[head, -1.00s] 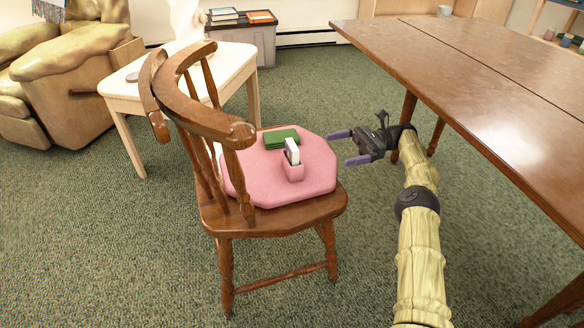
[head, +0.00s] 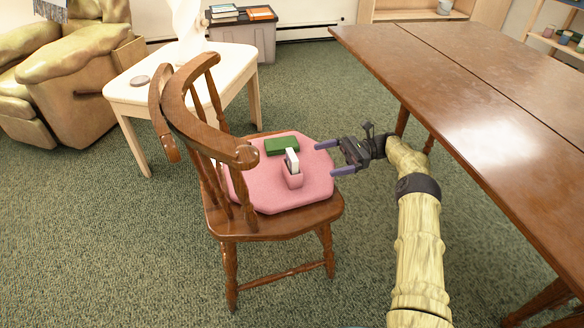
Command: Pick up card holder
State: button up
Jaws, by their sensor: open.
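The card holder (head: 292,178) is a small pink holder with white cards standing up in it. It sits upright on the pink cushion (head: 258,194) of the wooden chair (head: 230,226). My gripper (head: 322,159) is open and empty. It is at the right edge of the cushion, to the right of the card holder and apart from it, with its two purple fingers pointing left toward the chair. How high the fingers are above the cushion is hard to tell.
A green box (head: 282,146) lies on the cushion just behind the card holder. The chair's curved backrest (head: 205,120) rises on the left. A brown table (head: 480,90) stands to the right of my arm. A white side table (head: 185,82) is behind the chair.

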jog(key=b, duration=0.2)
send_near(286, 167)
jog(key=shift+f+x, duration=0.2)
jog(key=shift+x, duration=0.85)
jog(key=shift+f+x, duration=0.15)
jog(key=shift+x, duration=0.95)
jog(key=b+x, duration=0.2)
jog(key=x, duration=0.3)
jog(key=shift+s+a+b, duration=0.15)
jog(key=shift+a+b, duration=0.2)
jog(key=c, duration=1.1)
jog(key=shift+o, duration=0.2)
notch_tip(286, 167, up, 10)
jog(key=p, duration=0.5)
jog(key=shift+p, duration=0.4)
